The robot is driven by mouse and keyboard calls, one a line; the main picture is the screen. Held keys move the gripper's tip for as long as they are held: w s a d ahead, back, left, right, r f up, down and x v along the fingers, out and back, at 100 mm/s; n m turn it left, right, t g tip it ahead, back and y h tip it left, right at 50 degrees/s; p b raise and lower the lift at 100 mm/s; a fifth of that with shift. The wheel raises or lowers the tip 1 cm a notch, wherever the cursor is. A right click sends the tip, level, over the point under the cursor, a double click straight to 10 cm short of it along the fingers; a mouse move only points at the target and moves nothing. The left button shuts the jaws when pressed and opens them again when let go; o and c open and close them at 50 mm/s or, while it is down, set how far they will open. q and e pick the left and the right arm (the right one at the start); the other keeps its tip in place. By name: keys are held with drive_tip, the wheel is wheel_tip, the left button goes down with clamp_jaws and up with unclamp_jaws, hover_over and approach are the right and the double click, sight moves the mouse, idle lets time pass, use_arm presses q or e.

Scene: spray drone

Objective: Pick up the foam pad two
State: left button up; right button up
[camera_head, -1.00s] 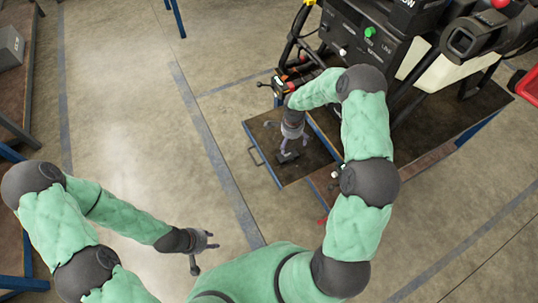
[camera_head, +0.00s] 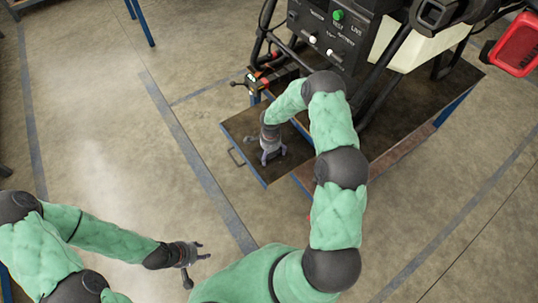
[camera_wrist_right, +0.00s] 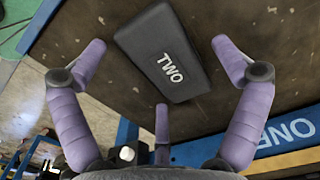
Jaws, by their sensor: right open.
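The foam pad two (camera_wrist_right: 172,52) is a dark rectangular block with "TWO" in white letters, lying flat on the brown drawer surface (camera_wrist_right: 240,95) in the right wrist view. My right gripper (camera_wrist_right: 160,68) is open, with its purple fingers spread around the pad and apart from it. In the head view my right gripper (camera_head: 271,157) is low over the pulled-out drawer (camera_head: 248,126) and largely hides the pad. My left gripper (camera_head: 197,264) is open and empty over the floor at lower left.
A blue edge marked "ONE" (camera_wrist_right: 285,135) runs beside the drawer surface. The control box (camera_head: 330,35) and machine with black frame stand behind the drawer on a bench (camera_head: 400,120). A red item (camera_head: 518,45) is at upper right. Floor left of the drawer is clear.

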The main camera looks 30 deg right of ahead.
drive_tip(key=shift+r, duration=0.1)
drive_tip(key=c, duration=0.8)
drive_tip(key=shift+r, duration=0.1)
